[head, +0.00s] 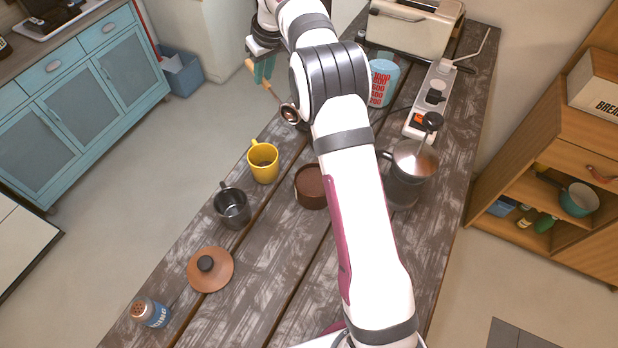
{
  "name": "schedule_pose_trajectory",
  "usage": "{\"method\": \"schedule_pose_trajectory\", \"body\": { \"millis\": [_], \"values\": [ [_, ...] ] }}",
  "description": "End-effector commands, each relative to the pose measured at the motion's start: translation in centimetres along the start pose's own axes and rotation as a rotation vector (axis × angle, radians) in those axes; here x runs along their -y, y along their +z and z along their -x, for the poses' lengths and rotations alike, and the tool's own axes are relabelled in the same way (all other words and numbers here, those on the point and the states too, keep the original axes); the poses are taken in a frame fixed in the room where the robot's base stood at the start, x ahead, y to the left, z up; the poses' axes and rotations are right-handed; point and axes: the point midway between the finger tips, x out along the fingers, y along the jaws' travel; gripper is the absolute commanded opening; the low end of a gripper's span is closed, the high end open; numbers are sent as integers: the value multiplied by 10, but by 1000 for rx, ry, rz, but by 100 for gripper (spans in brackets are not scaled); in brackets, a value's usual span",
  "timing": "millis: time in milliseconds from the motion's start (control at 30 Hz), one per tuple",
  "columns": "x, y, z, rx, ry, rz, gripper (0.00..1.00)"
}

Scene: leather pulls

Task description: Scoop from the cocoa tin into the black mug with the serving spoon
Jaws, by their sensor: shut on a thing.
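The cocoa tin (309,190), a round brown container, stands mid-table, partly covered by my arm at its right; its contents cannot be made out. The black mug (232,208), dark and glossy, stands upright to the left of the tin, nearer the front. My gripper (264,72) is at the far left edge of the table, well beyond the tin and mug. Its teal fingers are shut on what looks like the tan handle of the serving spoon (250,66).
A yellow mug (264,164) stands just beyond the black mug. A brown lid (211,272) with a black knob and a shaker (150,313) are nearer. A French press (407,178), power strip (423,118), measuring cup (383,82) and toaster (412,29) line the right and far side.

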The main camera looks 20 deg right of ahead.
Motion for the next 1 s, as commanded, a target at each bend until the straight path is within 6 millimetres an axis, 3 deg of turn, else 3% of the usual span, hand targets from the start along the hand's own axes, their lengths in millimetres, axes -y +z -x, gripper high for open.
{"method": "schedule_pose_trajectory", "body": {
  "millis": [300,433,767,900,1000],
  "values": [
    [0,1,0,-1,-1,2,0],
    [-1,14,3,-26,-17,42,0],
    [11,111,37,-290,-233,416,0],
    [29,147,67,-440,-382,567,0],
    [41,163,90,-535,-460,615,0]
  ]
}}
